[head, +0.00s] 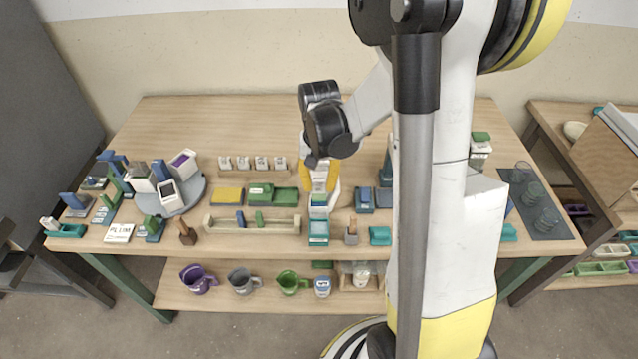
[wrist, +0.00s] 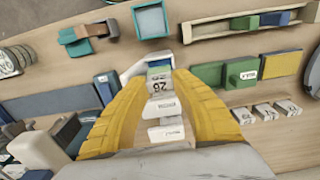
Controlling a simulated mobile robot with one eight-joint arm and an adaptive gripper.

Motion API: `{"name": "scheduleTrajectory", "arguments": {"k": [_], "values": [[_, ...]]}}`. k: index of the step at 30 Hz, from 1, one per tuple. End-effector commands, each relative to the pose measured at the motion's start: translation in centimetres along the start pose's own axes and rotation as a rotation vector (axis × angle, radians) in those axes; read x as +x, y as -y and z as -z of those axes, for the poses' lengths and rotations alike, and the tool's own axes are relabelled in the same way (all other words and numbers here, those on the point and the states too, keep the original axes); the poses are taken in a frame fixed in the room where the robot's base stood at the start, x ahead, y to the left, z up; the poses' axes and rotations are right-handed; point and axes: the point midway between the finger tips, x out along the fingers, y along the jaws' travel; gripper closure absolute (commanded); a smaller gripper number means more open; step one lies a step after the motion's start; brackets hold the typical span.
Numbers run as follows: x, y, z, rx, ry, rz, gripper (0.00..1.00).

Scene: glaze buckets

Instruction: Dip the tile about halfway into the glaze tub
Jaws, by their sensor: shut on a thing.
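My gripper (head: 319,183) is over the middle of the table, its yellow fingers pointing down. In the wrist view, my gripper (wrist: 160,84) is shut on a small pale tile (wrist: 159,86) with a greenish end and dark markings. The fingers hide part of it in the head view. A teal open tub (head: 318,238) stands at the table's front, just in front of my gripper. In the wrist view, the tub (wrist: 151,22) shows a pale inside and lies beyond the fingertips, apart from the tile. I cannot tell the tile's exact height over the table.
A wooden trough (head: 252,224) with blocks lies left of the tub, and a brush-like block (head: 351,232) stands right of it. A round turntable (head: 190,200) with containers is at left. The back left of the table is clear.

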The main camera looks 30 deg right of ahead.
Motion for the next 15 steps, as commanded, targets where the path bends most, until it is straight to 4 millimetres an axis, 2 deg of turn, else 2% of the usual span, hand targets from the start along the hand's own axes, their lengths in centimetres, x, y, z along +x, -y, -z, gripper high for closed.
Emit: {"name": "scheduleTrajectory", "arguments": {"k": [15], "values": [[3.2,-0.1,0.0,0.001,0.000,-0.001,1.00]]}}
